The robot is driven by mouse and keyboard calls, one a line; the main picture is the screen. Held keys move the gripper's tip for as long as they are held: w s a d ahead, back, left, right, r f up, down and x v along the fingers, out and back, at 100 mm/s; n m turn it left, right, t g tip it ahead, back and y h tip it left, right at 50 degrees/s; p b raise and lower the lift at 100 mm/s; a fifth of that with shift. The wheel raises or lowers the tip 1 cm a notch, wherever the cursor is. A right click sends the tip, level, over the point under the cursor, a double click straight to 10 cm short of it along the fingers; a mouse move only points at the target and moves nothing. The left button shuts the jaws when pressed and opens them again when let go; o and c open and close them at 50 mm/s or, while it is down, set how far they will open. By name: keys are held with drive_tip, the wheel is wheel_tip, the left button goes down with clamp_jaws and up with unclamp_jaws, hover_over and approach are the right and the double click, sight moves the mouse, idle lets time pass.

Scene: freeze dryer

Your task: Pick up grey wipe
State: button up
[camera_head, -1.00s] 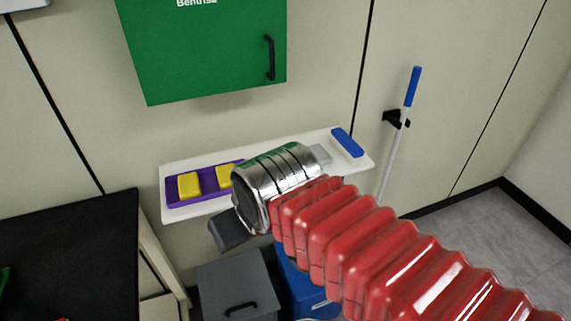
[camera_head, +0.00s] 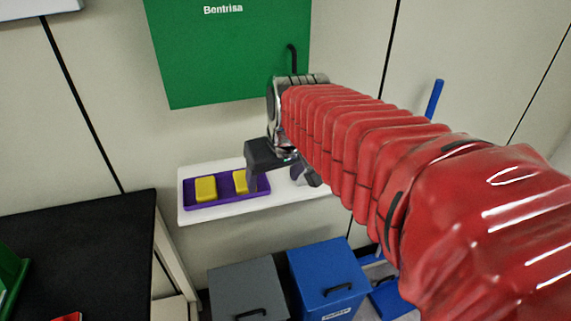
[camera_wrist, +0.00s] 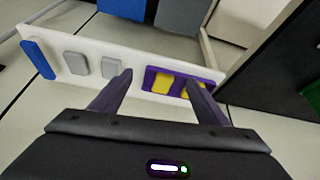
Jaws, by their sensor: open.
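Two grey wipes lie on the white shelf (camera_wrist: 135,57) in the wrist view. One grey wipe (camera_wrist: 111,67) is nearer the purple tray (camera_wrist: 149,77), and the other grey wipe (camera_wrist: 76,63) is nearer the blue block (camera_wrist: 38,59). My gripper (camera_wrist: 160,82) is open and empty, its two fingers apart above the shelf. Its fingers overlap the purple tray and its yellow pieces in that view. In the head view my gripper (camera_head: 278,180) is over the shelf, right of the tray's middle. My arm hides the grey wipes there.
Two yellow pieces (camera_head: 205,189) sit in the purple tray. A green cabinet (camera_head: 230,60) hangs above the shelf. A grey bin (camera_head: 247,285) and a blue bin (camera_head: 325,275) stand below it. A black table (camera_head: 80,250) is at the left.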

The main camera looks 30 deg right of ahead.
drive_tip(key=w+d+f, duration=0.1)
drive_tip(key=w+d, duration=0.3)
drive_tip(key=d, duration=0.4)
drive_tip(key=w+d+f+m, duration=0.1)
drive_tip(key=w+d, duration=0.3)
drive_tip(key=d, duration=0.4)
drive_tip(key=shift+w+f+m+g+h, duration=0.25)
drive_tip(key=shift+w+m+g+h, duration=0.05)
drive_tip(key=shift+w+g, duration=0.1)
drive_tip(key=shift+x, duration=4.3)
drive_tip(key=shift+x, duration=2.6)
drive_tip(key=shift+a+f, duration=0.1)
drive_tip(key=shift+f, duration=0.1)
